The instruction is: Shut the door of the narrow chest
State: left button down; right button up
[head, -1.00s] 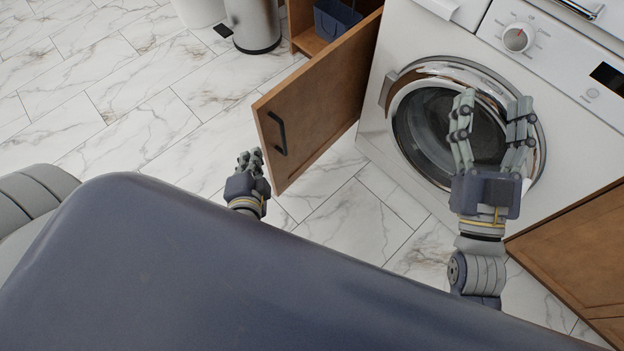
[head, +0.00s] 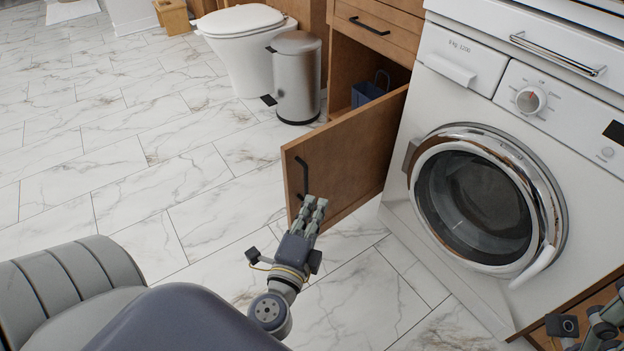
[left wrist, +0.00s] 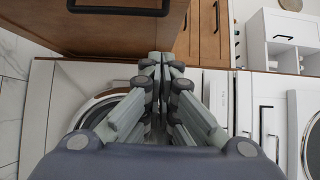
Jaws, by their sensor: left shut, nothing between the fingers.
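The narrow chest (head: 378,38) is wooden, with a drawer above an open compartment. Its wooden door (head: 352,158) stands open, swung out towards me, with a dark bar handle (head: 301,178) near its free edge. My left gripper (head: 314,204) is shut and empty, close by the door's lower free corner, just below the handle; I cannot tell whether it touches. In the left wrist view its fingers (left wrist: 163,62) are together, with the door (left wrist: 95,25) and its handle at the top. My right gripper (head: 612,318) shows only partly at the lower right corner; its fingers are cut off.
A white washing machine (head: 590,150) stands right of the chest, its round door (head: 477,207) closed. A metal pedal bin (head: 297,85) and a toilet (head: 240,50) stand left of the chest. A blue basket (head: 368,92) sits inside. The marble floor (head: 130,190) at left is clear.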

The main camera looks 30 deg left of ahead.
pick_arm(q)
jog(key=w+a, duration=0.4)
jog(key=w, duration=0.2)
jog(key=shift+w+a+p, duration=0.2)
jog(key=shift+a+p, duration=0.1)
jog(key=shift+a, duration=0.05)
jog(key=shift+a, duration=0.1)
